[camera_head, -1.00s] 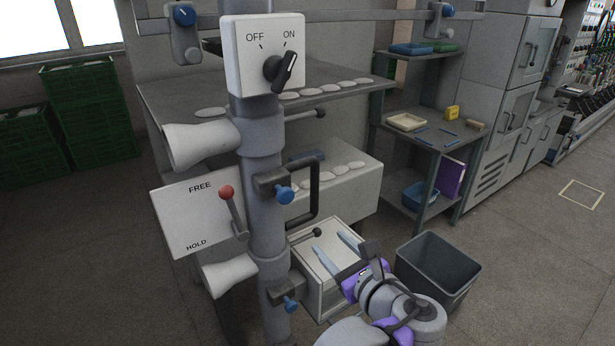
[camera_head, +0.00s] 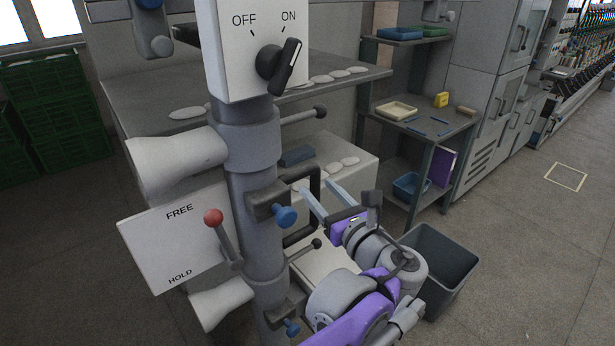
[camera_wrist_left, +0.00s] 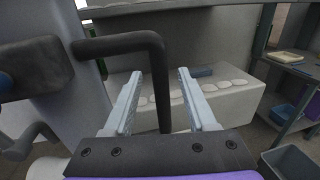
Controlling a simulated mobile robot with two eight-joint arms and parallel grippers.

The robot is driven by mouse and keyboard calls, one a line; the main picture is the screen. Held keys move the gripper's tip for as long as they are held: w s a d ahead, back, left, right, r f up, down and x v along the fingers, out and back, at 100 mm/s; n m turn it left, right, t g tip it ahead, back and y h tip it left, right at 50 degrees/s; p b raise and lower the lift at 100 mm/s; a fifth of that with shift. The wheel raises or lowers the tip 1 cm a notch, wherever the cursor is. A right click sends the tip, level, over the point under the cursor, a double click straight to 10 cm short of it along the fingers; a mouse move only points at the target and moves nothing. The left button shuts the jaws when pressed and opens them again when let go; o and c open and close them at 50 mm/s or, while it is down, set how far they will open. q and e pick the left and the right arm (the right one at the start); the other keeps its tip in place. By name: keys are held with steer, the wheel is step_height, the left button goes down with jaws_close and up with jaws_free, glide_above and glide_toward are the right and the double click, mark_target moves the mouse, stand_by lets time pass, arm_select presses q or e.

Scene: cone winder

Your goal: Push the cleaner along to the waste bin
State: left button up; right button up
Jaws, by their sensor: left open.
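The cleaner is a grey column (camera_head: 254,205) with white funnel-like nozzles. Its black switch (camera_head: 280,66) points toward ON. Its red-knobbed lever (camera_head: 214,218) is tilted up, nearer FREE than HOLD. A black bracket handle (camera_head: 316,182) sticks out from the column's right side. My left gripper (camera_head: 325,195) is open at this handle. In the left wrist view the handle's upright bar (camera_wrist_left: 160,85) shows between the open fingers (camera_wrist_left: 158,74), with gaps on both sides. The dark grey waste bin (camera_head: 440,262) stands on the floor at the right, behind my left arm. My right gripper is not in view.
A bench (camera_head: 375,76) with pale discs stands behind the column. A shelf (camera_head: 440,124) with trays and a yellow block is at the back right. Green crates (camera_head: 62,115) are stacked at the left. The floor right of the bin is clear.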

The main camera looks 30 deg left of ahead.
arm_select(q)
steer(key=x, duration=0.5)
steer(key=shift+w+a, duration=0.2)
steer(key=shift+a, duration=0.05)
jaws_close()
stand_by(1.2)
